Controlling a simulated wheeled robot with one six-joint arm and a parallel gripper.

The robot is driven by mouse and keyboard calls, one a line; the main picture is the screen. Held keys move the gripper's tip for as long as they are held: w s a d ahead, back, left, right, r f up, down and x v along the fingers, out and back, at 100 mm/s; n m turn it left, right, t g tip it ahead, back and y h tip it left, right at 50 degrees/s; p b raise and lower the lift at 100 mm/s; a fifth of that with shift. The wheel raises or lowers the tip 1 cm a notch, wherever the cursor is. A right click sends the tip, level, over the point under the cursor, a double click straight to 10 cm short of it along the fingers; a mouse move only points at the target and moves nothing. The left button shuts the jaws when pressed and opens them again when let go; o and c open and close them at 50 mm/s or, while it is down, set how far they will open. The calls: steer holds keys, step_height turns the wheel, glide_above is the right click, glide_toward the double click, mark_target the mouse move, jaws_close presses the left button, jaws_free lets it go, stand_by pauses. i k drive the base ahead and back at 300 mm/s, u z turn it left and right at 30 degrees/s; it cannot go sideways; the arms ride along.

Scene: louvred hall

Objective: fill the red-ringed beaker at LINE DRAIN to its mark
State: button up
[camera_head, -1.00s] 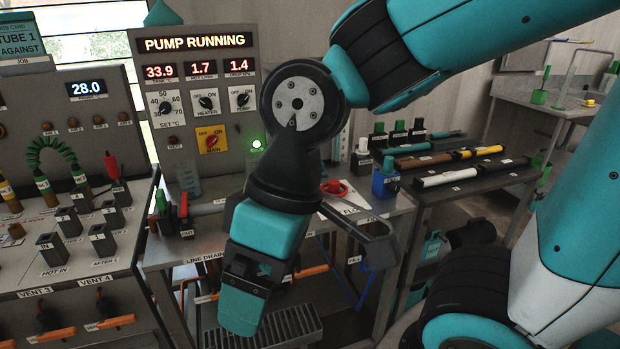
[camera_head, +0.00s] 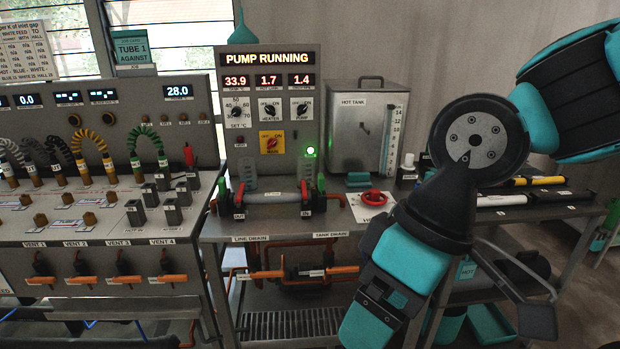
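The LINE DRAIN label (camera_head: 250,239) is on the front edge of the steel bench (camera_head: 222,230), left of centre. Below it are copper pipes and a valve with an orange handle (camera_head: 267,274), lying roughly level. I see no red-ringed beaker in this view; the lower right is partly hidden by my arm. My gripper (camera_head: 366,326) hangs at the bottom, right of the LINE DRAIN valve and in front of the bench's right end. It points down and slightly left. Its fingers are seen from behind, so their opening and anything between them do not show.
The TANK DRAIN label (camera_head: 330,235) and its orange-handled valve (camera_head: 342,270) are to the right of LINE DRAIN. A slatted grate (camera_head: 285,326) lies below. The hot tank (camera_head: 355,130) stands behind. Several vent valves (camera_head: 124,279) line the left bench. A side table (camera_head: 540,212) is at right.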

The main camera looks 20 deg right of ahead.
mark_target(305, 164)
steer(key=u, duration=0.65)
steer(key=i, duration=1.05)
steer(key=z, duration=0.5)
steer(key=i, duration=0.55)
steer(key=u, duration=1.2)
steer(key=k, duration=0.6)
steer(key=z, duration=0.7)
steer(key=i, duration=0.3)
